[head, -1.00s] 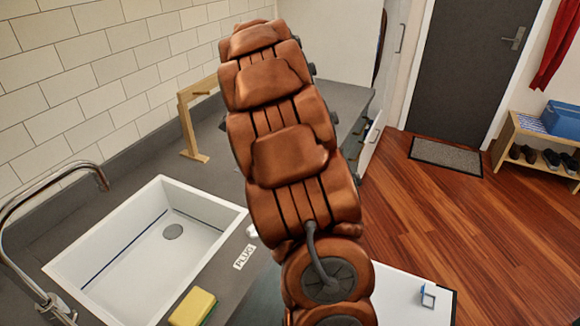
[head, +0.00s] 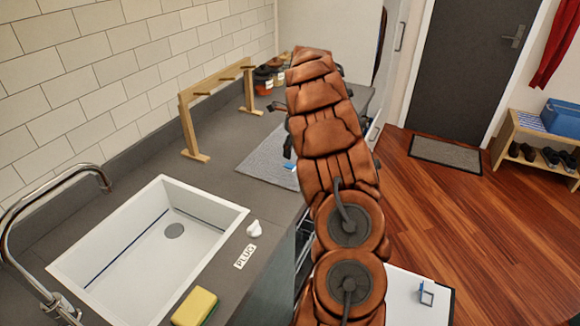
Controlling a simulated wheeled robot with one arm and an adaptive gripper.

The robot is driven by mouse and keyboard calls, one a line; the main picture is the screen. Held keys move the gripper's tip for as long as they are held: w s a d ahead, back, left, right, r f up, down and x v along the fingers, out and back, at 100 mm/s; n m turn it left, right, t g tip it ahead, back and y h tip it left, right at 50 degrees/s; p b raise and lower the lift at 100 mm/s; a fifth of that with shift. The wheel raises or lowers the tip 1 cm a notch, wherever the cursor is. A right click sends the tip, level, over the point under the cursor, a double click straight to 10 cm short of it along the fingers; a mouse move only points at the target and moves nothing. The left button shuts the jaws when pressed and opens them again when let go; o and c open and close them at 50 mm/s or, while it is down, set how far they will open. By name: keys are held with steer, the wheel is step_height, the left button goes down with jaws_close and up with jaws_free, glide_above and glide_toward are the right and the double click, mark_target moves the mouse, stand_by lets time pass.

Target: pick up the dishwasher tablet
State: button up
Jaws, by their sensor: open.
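A small bright blue item (head: 290,165) lies at the right edge of the grey mat, partly hidden by my arm. It may be the dishwasher tablet, but it is too small to be sure. My arm hides part of the gripper.
The grey mat (head: 262,160) lies on the counter beside a wooden rack (head: 190,125). Dark jars (head: 263,80) stand behind. A sink (head: 120,265), white plug (head: 254,229) and sponge (head: 195,307) are nearer.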

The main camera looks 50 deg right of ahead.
mark_target(289, 169)
steer(key=shift+w+a+f+p, duration=0.15)
steer(key=shift+f+p, duration=0.6)
steer(key=shift+f, duration=0.85)
steer(key=shift+w+a+f+p, duration=0.15)
steer(key=shift+f+p, duration=0.55)
steer(key=shift+f, duration=0.9)
steer(key=shift+d, duration=0.1)
steer(key=c, duration=0.9)
steer(key=shift+r, duration=0.1)
